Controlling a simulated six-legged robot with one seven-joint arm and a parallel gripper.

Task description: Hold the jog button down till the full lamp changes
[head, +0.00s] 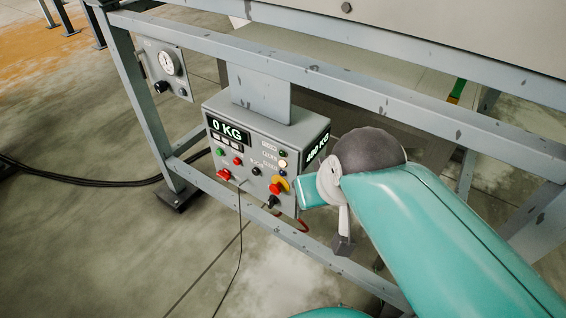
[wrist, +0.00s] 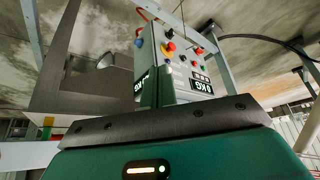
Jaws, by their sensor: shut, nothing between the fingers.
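A grey control box (head: 250,143) hangs under the frame, with a lit "0 KG" display on its front and another display on its side. Its face has green, red and black buttons, including a black one (head: 256,171), and a red emergency knob (head: 275,188) on yellow. Three lamps sit in a column at the right: green, a bright pale one (head: 283,164) and blue. The labels are too small to tell which is the jog button or full lamp. My gripper (wrist: 168,122) shows as a dark bar on a green body, shut and empty, apart from the upside-down box (wrist: 180,55).
Grey frame rails (head: 330,75) run above and below the box, and a leg stands to its left. A gauge panel (head: 165,68) is mounted at the upper left. Cables trail on the floor. My teal arm crosses at the right and hides part of the box's side.

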